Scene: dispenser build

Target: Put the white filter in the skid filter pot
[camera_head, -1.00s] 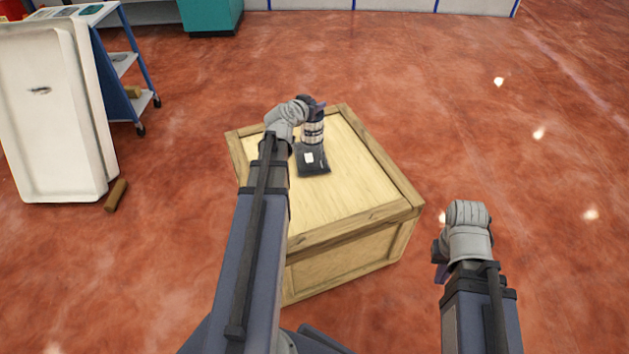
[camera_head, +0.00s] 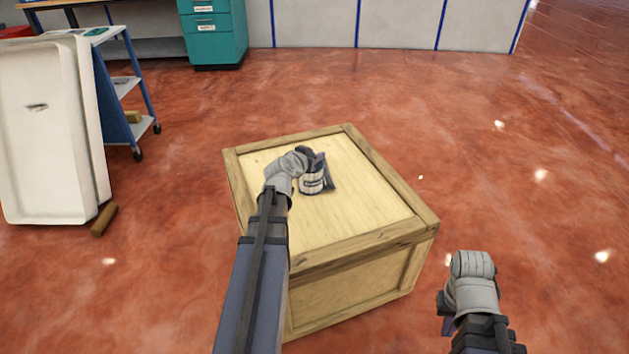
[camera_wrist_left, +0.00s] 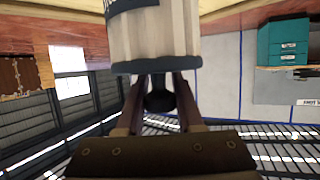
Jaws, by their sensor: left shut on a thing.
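The white filter (camera_head: 313,183) is a pale pleated cylinder with a dark label. It shows close up in the left wrist view (camera_wrist_left: 155,35), with a grey rim and a dark knob. My left gripper (camera_head: 314,160) is shut on that knob; its fingers flank it in the left wrist view (camera_wrist_left: 160,95). A dark flat piece (camera_head: 328,182) shows beside the filter at the crate top, mostly hidden by it. I cannot tell whether it is the skid filter pot, or whether the filter touches it. My right gripper (camera_head: 445,306) hangs right of the crate, its fingers mostly hidden.
The wooden crate (camera_head: 375,205) has a largely clear top around the filter. White trays (camera_head: 45,130), a blue cart (camera_head: 122,130) and a teal cabinet (camera_head: 215,35) stand at the left and back. A brown roll (camera_head: 104,220) lies on the floor. The floor at right is open.

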